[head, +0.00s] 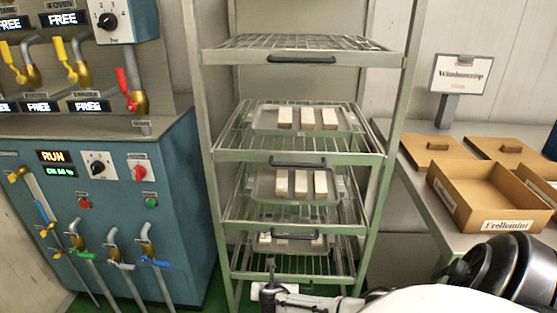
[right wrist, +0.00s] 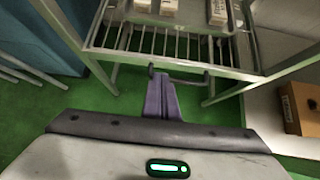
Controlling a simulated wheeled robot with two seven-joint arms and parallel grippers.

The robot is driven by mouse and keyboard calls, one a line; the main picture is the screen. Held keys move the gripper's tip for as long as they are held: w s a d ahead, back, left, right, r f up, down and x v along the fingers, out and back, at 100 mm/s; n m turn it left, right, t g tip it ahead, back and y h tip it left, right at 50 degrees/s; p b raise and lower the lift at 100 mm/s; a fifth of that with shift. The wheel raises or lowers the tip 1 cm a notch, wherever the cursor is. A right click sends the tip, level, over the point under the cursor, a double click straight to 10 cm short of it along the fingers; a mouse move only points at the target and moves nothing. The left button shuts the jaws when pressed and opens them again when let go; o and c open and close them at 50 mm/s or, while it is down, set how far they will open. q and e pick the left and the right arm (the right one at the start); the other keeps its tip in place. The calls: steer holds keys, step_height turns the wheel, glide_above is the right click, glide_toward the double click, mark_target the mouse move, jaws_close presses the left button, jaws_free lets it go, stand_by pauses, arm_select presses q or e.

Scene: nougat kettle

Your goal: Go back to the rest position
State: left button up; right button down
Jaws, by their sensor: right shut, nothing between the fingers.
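My right gripper (right wrist: 168,82) is shut and empty in the right wrist view. Its purple fingers point at the front edge of a low wire shelf, close to a dark handle (right wrist: 205,76); I cannot tell whether they touch it. In the head view my right arm comes in from the bottom right, and the right gripper (head: 271,266) is low in front of the rack (head: 222,230). My left gripper is in neither view.
The rack holds wire shelves; several carry trays (head: 263,119) with pale bars (head: 307,118). A blue machine (head: 165,215) with taps and hoses stands left. A table (head: 405,185) at right holds a brown box (head: 450,207), lids (head: 437,153) and a sign (head: 460,74).

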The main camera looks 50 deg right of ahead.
steer(key=shift+s+a+r, duration=0.15)
steer(key=shift+a+r, duration=0.05)
steer(key=s+a+f+m+y, duration=0.1)
steer(key=s+a+m+y, duration=0.15)
steer(key=a, duration=0.45)
steer(key=s+a+f+m+t+y, duration=0.15)
steer(key=s+a+m, duration=0.25)
steer(key=a, duration=0.4)
steer(key=s+a+f+m+g+y, duration=0.1)
steer(key=s+a+m+y, duration=0.2)
steer(key=a, duration=0.4)
steer(key=s+a+r+m+t+y, duration=0.3)
steer(key=s+a+r+m, duration=0.5)
steer(key=m, duration=0.5)
step_height(320, 180, up, 4)
steer(key=shift+a+f, duration=0.25)
steer(key=shift+a, duration=1)
